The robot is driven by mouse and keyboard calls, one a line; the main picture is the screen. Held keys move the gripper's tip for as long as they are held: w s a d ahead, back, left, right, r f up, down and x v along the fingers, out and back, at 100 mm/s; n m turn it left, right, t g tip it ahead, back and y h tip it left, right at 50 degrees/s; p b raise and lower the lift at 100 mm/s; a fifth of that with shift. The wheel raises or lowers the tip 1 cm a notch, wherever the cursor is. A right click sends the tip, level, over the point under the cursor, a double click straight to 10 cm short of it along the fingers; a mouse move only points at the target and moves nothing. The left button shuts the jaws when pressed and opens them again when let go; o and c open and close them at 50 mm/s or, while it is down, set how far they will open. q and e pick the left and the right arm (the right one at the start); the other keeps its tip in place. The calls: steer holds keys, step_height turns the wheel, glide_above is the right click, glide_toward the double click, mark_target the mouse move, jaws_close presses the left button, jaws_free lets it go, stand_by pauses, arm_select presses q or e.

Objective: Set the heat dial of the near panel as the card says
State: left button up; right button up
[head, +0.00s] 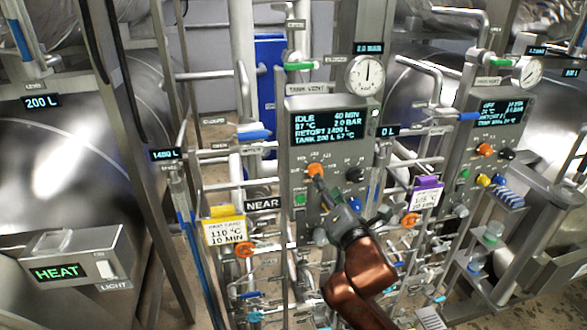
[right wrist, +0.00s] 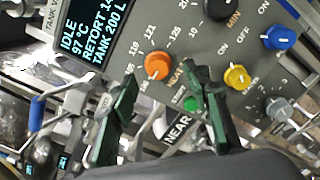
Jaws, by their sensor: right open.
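The near panel (head: 329,148) stands mid-view in the head view, with the NEAR label (head: 263,204) at its left. Its display reads IDLE and 97 °C. The orange heat dial (head: 315,169) sits under the display and also shows in the right wrist view (right wrist: 157,65), with numbers around it. I cannot read its exact setting. The yellow card (head: 225,231) reads 110 °C, 10 MIN. My right gripper (head: 325,190) is open in front of the panel; in the right wrist view its two fingers stand apart, with the dial beyond their tips. My left gripper is out of view.
A black knob (head: 355,174), blue knob (head: 354,204) and green button (head: 300,199) crowd the dial. A yellow knob (right wrist: 237,77) shows in the right wrist view. A second panel (head: 490,130) and a purple card (head: 426,198) stand at right. Pipes and valves surround the panel.

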mark_target(316, 172)
steer(key=x, duration=0.7)
steer(key=shift+w+a+p, duration=0.1)
steer(key=shift+a+p, duration=0.2)
steer(key=shift+p, duration=0.1)
steer(key=shift+c, duration=0.4)
steer(key=c, duration=1.1)
